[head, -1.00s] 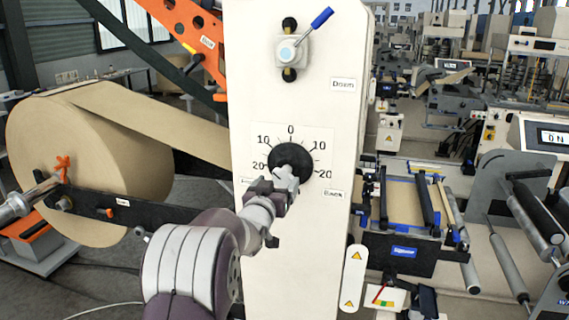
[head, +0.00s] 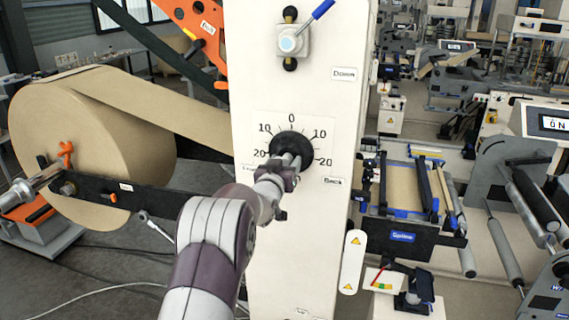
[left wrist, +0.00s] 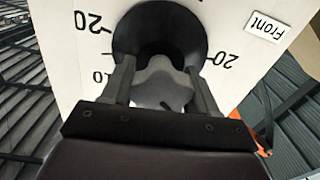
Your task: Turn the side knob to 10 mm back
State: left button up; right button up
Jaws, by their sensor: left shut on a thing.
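The side knob is a black round disc (head: 291,142) with a grey raised grip, on the cream panel (head: 300,235). Around it the scale reads 0 at the top, 10 and 20 on each side. The "Back" label (head: 333,182) is at lower right, and the "Front" label (left wrist: 267,25) shows in the left wrist view. My left gripper (head: 290,162) is shut on the knob's grip. In the left wrist view its fingers (left wrist: 160,77) flank the grey grip (left wrist: 162,88), which bears a small dark mark. The exact setting cannot be read. My right gripper is not in view.
A blue-handled lever (head: 291,43) is above the dial, with a "Down" label (head: 344,74) beside it. A big kraft roll (head: 90,150) with a black arm stands at left. A machine with a framed tray (head: 405,195) is at right.

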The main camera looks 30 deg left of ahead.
pick_arm(q)
jog(key=shift+r, duration=0.15)
jog(key=m+b, duration=0.8)
jog(key=b, duration=0.5)
jog(key=shift+m, duration=0.4)
jog(key=m+b, duration=0.2)
jog(key=shift+d+m+b, duration=0.1)
jog(key=shift+m+b, duration=0.25)
jog(key=shift+m, duration=0.05)
jog(key=m+b, duration=0.1)
jog(key=m, duration=0.1)
jog(key=shift+m+b, duration=0.3)
jog(key=m+b, duration=0.2)
jog(key=m, duration=0.2)
jog(key=shift+m, duration=0.7)
jog(key=o, duration=1)
jog(key=shift+o, duration=0.2)
jog(key=shift+d, duration=0.2)
